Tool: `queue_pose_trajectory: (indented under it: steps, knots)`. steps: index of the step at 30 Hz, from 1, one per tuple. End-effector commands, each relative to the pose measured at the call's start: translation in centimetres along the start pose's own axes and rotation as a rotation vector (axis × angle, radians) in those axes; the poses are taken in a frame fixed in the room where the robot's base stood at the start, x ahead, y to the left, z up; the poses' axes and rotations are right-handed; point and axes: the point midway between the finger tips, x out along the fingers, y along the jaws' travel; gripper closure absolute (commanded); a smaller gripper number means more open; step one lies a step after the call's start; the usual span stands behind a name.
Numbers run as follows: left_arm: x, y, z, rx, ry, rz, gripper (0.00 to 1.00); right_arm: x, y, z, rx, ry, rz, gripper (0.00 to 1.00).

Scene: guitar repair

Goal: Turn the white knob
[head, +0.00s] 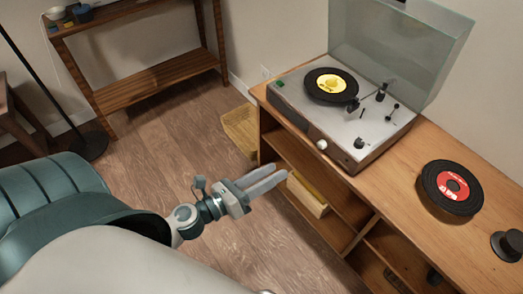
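My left gripper (280,172) is in front of the wooden cabinet, to the left of and lower in the picture than the knob. Its two pale fingers point toward the cabinet with a narrow gap between them, and nothing is between them. It is apart from the knob. My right gripper is not in view.
The record player, with a black record (331,85) and raised clear lid (400,45), stands on the wooden cabinet (405,190). Stacked records (450,188) and a black object (507,245) lie to its right. Open floor (180,120) lies to the left, before a wooden shelf (150,88).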

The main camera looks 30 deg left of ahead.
Motion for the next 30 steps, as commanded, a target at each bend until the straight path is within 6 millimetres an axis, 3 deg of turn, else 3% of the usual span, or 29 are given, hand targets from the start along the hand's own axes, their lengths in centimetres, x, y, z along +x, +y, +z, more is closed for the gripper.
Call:
queue_pose_trajectory:
  steps: [9,30]
  knots:
    - [-2.5,0.0,-0.1,-0.001,0.0,-0.001,0.6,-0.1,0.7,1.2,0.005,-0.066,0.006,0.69]
    - [-2.6,0.4,-0.2,-0.028,-0.001,0.01,0.6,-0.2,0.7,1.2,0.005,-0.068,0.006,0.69]
